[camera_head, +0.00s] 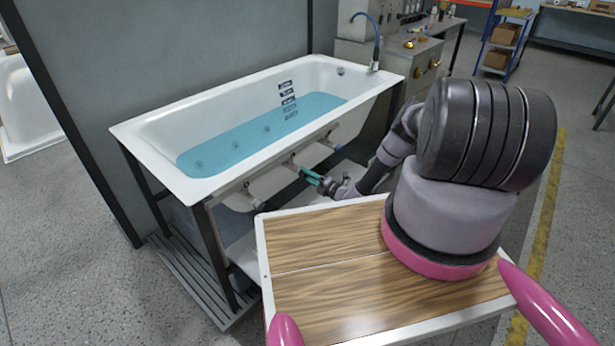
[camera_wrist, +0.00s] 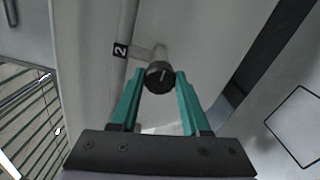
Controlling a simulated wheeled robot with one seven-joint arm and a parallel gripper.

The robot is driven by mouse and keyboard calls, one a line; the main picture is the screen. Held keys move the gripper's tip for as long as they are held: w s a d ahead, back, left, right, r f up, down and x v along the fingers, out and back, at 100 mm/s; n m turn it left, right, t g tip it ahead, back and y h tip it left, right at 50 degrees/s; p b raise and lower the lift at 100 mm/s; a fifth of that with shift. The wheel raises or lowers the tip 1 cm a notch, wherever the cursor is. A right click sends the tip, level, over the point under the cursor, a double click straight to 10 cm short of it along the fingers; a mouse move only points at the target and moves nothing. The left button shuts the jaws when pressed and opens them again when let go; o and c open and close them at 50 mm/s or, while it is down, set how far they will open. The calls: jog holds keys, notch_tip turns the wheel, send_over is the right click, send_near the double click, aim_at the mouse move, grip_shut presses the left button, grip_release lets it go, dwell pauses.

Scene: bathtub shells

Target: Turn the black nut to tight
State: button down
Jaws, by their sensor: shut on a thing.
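The black nut (camera_wrist: 159,76) sits at the end of a short grey pipe stub below the tub, in the middle of the wrist view. It is round, with a pale line on its face that runs nearly upright, leaning a little right. My gripper (camera_wrist: 160,82) has its two teal fingers on either side of the nut and is shut on it. In the head view my gripper (camera_head: 313,177) reaches the pipework at the tub's near side; the nut cannot be made out there.
A black tag marked 2 (camera_wrist: 120,50) is beside the nut's pipe. The white bathtub (camera_head: 150,131) holds blue water and stands on a dark frame (camera_head: 217,255). A wood-topped board with a white rim (camera_head: 262,250) lies below my arm. A grey slatted platform (camera_head: 190,280) is at lower left.

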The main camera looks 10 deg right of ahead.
jog(key=shift+d, duration=0.1)
jog(key=shift+c, duration=1.9)
grip_release()
jog(key=shift+s, duration=0.1)
jog(key=v, duration=1)
jog(key=shift+s+d, duration=0.2)
jog(key=shift+s, duration=0.05)
